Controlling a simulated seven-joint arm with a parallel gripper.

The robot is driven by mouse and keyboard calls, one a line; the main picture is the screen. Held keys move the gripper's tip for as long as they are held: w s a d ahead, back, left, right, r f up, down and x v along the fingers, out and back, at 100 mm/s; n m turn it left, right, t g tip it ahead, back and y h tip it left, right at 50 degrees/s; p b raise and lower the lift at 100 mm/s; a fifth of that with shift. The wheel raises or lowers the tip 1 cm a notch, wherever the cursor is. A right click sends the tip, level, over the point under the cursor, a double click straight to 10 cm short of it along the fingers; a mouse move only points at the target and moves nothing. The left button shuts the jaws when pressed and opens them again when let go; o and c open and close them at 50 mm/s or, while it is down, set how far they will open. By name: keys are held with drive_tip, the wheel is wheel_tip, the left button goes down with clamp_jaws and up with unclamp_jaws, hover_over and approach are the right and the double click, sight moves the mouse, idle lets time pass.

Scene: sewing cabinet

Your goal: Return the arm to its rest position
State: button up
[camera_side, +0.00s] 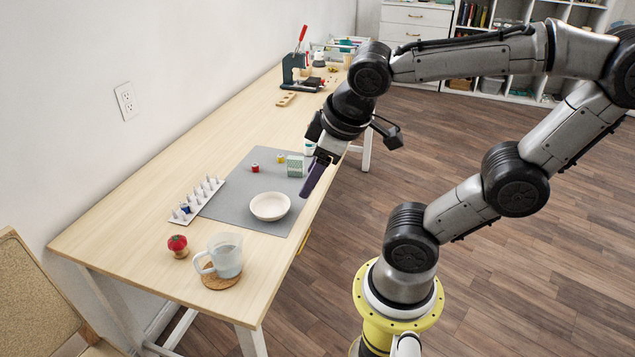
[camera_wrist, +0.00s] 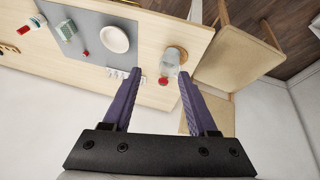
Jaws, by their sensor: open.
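My gripper (camera_side: 314,180) hangs above the right edge of the grey mat (camera_side: 235,200) in the side view, its purple fingers pointing down. In the wrist view my gripper (camera_wrist: 158,72) has its two purple fingers spread wide apart with nothing between them. In the side view the fingers overlap the table's edge, and how high they are above it is hard to tell. My arm is bent and reaches in from the right.
On the mat are a cream bowl (camera_side: 270,206), a green patterned box (camera_side: 295,165) and two spools. A spool rack (camera_side: 197,199), red pincushion (camera_side: 178,246) and glass jug (camera_side: 226,255) stand nearby. Floor right of the table is clear.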

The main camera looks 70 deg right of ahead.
drive_tip(key=s+a, duration=0.1)
drive_tip(key=a+m+y, duration=0.1)
drive_tip(key=a, duration=0.1)
drive_tip(key=shift+s+r+t+y, duration=0.15)
drive_tip(key=shift+s+t+y, duration=0.15)
drive_tip(key=shift+s+t, duration=0.1)
